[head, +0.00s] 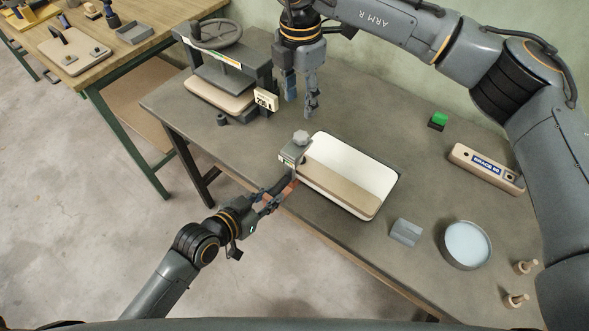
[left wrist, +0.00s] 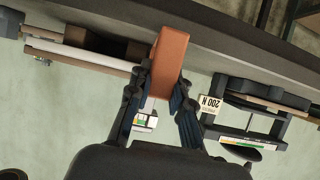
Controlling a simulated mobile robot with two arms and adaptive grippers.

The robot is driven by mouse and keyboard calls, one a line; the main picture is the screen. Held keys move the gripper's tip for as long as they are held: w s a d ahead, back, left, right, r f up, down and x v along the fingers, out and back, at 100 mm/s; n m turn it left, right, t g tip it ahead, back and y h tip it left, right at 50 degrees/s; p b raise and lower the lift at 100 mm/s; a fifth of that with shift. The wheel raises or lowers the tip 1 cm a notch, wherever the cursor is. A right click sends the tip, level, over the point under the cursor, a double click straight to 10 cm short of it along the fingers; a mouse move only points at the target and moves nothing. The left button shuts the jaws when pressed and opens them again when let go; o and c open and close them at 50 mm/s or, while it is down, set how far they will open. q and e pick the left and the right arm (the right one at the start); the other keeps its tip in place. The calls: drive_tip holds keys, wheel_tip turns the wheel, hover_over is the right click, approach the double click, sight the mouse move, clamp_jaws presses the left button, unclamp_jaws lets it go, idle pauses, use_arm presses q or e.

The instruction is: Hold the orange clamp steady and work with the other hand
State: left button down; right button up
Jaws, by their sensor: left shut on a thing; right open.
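The clamp (head: 293,153) sits at the left end of a white and tan board stack (head: 360,173) on the table, its grey knob on top. Its orange part (left wrist: 170,52) shows large in the left wrist view. My left gripper (head: 273,197) is shut on this orange part at the table's front edge. In the left wrist view the fingers (left wrist: 162,88) lie on both sides of it. My right gripper (head: 299,105) is open and empty, pointing down behind and above the clamp. The clamp's contact under the stack is hidden in the head view.
A press (head: 215,70) with a handwheel and a "200 N" tag (head: 266,99) stands at the back left. To the right are a grey block (head: 406,232), a round dish (head: 466,245), wooden pegs (head: 516,300), a wooden level-like bar (head: 486,168) and a green-topped block (head: 439,119).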

sight(301, 135)
wheel_tip(301, 135, down, 3)
drive_tip(key=n, duration=0.5)
drive_tip(key=shift+w+d, duration=0.1)
drive_tip(key=shift+d, duration=0.05)
drive_tip(key=shift+f, duration=3.95)
drive_tip(key=c, duration=0.8)
